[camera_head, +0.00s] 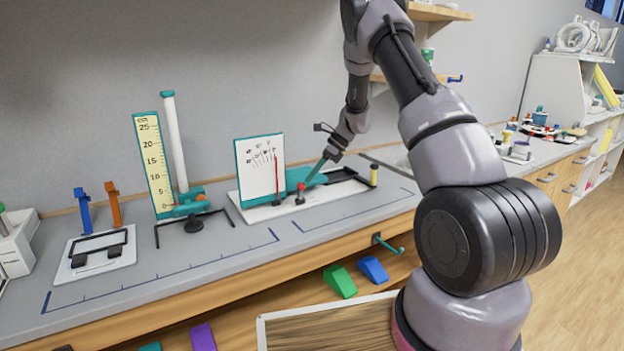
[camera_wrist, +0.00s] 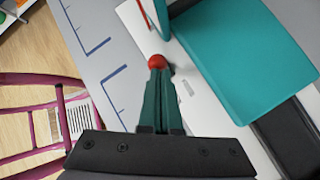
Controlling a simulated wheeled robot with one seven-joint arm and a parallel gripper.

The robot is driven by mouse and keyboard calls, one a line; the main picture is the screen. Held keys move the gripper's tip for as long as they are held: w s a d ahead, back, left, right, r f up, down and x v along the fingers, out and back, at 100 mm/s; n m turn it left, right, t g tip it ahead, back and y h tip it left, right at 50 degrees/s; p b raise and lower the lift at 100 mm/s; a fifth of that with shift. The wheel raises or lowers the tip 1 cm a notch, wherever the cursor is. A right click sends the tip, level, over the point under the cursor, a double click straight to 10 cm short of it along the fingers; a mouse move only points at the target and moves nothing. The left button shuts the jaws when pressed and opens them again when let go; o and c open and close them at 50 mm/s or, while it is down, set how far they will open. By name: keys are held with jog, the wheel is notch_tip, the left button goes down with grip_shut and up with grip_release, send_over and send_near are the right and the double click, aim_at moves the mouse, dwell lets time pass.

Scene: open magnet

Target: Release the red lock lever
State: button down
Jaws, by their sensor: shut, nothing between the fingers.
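The red lock lever shows as a round red knob (camera_head: 301,186) on a small dark base, at the front of a white-based apparatus (camera_head: 262,213) on the bench. In the wrist view the red knob (camera_wrist: 156,62) sits right at the tips of my gripper (camera_wrist: 157,72). The fingers are together with nothing between them. In the head view my gripper (camera_head: 306,182) slants down from the upper right and its tips meet or nearly meet the knob; I cannot tell if they touch. The lever's stem is mostly hidden.
A teal block (camera_wrist: 245,55) stands close beside the knob. A white dial board (camera_head: 259,165) with a red needle rises behind left. A black rail (camera_head: 345,178) and a yellow-topped post (camera_head: 373,175) are to the right. Bench front (camera_head: 330,226) is clear.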

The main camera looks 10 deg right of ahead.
jog(key=shift+r, duration=0.2)
jog(key=shift+d, duration=0.1)
jog(key=s+d+r, duration=0.2)
jog(key=d+r, duration=0.6)
jog(key=d, duration=0.2)
jog(key=shift+r, duration=0.1)
dwell(0.3)
